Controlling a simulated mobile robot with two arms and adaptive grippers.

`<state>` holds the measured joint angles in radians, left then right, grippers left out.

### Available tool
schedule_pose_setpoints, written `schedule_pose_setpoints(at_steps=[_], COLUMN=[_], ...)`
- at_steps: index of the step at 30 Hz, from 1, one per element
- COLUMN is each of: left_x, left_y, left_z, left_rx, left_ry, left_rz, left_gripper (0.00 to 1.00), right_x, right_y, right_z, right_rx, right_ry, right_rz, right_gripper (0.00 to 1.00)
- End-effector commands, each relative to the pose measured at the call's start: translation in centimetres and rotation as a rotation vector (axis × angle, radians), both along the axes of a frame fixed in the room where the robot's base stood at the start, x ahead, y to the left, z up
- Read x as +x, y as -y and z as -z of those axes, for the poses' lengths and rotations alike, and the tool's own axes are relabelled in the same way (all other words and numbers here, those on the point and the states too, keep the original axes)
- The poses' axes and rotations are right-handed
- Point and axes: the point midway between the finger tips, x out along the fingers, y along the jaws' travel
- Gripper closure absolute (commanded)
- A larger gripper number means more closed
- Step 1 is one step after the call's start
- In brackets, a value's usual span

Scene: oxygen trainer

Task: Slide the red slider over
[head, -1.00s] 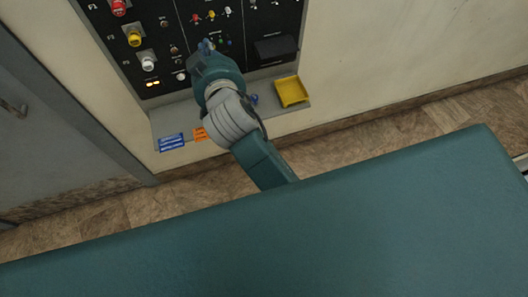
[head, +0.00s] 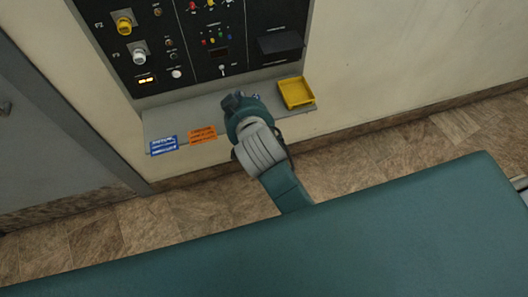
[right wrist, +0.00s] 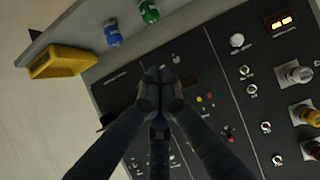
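A small red-tipped control (head: 192,6), which looks like the red slider, is at the top edge of the head view on the black panel (head: 185,55). It stands beside a yellow and a white one, partly cut off by the frame. My right gripper (head: 233,100) is in front of the lower panel, over the grey shelf, below and apart from that control. In the right wrist view my right gripper (right wrist: 160,75) has its fingertips together, with nothing visible between them. Which small mark there is the slider is unclear. My left gripper is not in view.
The grey shelf (head: 190,112) holds a yellow tray (head: 296,92), a blue label (head: 164,145) and an orange label (head: 202,134). A black box (head: 281,43) juts from the panel. Large yellow (head: 124,26) and white (head: 139,57) knobs are at left.

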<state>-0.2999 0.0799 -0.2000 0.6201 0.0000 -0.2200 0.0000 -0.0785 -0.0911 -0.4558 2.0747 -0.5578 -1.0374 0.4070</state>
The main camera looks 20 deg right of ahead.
Motion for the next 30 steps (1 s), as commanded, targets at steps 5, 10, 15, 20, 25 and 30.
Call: schedule_pose_setpoints(at_steps=[5, 10, 15, 20, 25, 30], left_x=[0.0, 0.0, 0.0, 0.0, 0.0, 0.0], left_y=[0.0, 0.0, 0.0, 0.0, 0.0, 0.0], left_z=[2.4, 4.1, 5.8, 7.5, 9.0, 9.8], left_rx=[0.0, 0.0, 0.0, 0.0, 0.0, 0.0], left_ry=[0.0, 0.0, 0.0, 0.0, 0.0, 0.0], left_rz=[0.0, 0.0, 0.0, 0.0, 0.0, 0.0], left_gripper=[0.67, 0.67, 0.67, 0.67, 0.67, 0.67], right_x=[-1.1, -2.2, -3.4, -4.6, -5.8, -6.6], right_y=[1.0, 1.9, 2.8, 3.6, 4.3, 4.7], right_z=[3.9, 7.0, 10.1, 12.9, 15.5, 17.0], right_rx=[-0.004, -0.01, -0.014, -0.017, -0.022, -0.023], right_ry=[-0.047, -0.091, -0.136, -0.178, -0.217, -0.243], right_rz=[0.004, 0.006, 0.007, 0.007, 0.004, 0.004], right_gripper=[1.0, 1.0, 1.0, 1.0, 1.0, 1.0])
